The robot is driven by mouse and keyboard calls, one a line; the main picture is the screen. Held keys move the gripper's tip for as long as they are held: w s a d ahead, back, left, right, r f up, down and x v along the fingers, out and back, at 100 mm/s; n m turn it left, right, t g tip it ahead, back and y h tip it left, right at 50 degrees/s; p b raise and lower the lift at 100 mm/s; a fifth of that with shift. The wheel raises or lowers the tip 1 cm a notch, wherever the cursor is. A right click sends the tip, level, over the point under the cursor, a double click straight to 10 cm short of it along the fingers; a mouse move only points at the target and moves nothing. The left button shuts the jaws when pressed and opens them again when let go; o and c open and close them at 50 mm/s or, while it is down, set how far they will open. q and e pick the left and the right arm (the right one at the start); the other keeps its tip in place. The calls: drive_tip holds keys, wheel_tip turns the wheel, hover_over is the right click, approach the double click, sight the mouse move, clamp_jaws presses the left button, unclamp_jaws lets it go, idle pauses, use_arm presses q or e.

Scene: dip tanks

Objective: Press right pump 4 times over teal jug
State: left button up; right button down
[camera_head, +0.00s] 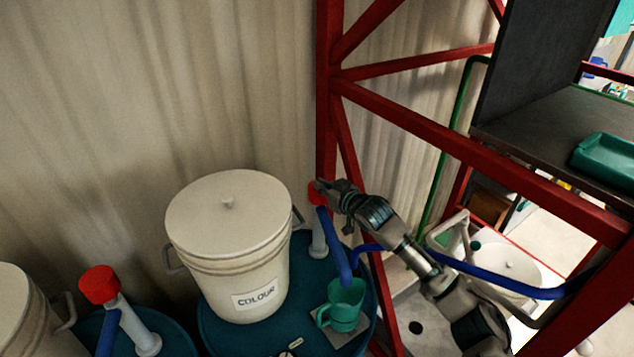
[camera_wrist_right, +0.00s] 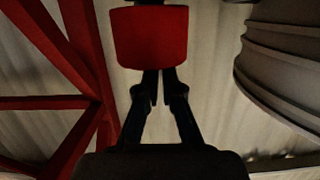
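The right pump has a red head (camera_head: 316,195), a pale stem (camera_head: 319,238) and a blue spout. The spout slopes down to the mouth of the teal jug (camera_head: 343,308), which stands upright below it. My right gripper (camera_head: 323,185) reaches in from the right, with its fingertips at the top of the red head. In the right wrist view the red head (camera_wrist_right: 150,38) hides part of the fingers, which run close together behind it and look shut. Whether the fingertips touch the head cannot be told. My left gripper is not in view.
A white lidded bucket marked COLOUR (camera_head: 228,245) stands left of the pump on the blue drum (camera_head: 219,335). Another red-headed pump (camera_head: 100,285) is at the lower left. Red frame beams (camera_head: 480,155) cross near my right arm. A dark shelf (camera_head: 560,125) is at the right.

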drive_tip(key=shift+d+f, duration=0.45)
drive_tip(key=shift+d, duration=0.2)
drive_tip(key=shift+r, duration=0.2)
drive_tip(key=r+p, duration=0.2)
drive_tip(key=p, duration=0.1)
drive_tip(key=r+p, duration=0.1)
drive_tip(key=r, duration=0.1)
drive_tip(key=shift+a, duration=0.25)
use_arm(q)
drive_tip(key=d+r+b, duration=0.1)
drive_tip(key=b, duration=0.1)
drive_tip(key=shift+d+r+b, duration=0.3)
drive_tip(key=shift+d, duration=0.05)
use_arm(e)
drive_tip(key=v, duration=1)
drive_tip(key=shift+r, duration=0.3)
drive_tip(key=shift+a, duration=0.1)
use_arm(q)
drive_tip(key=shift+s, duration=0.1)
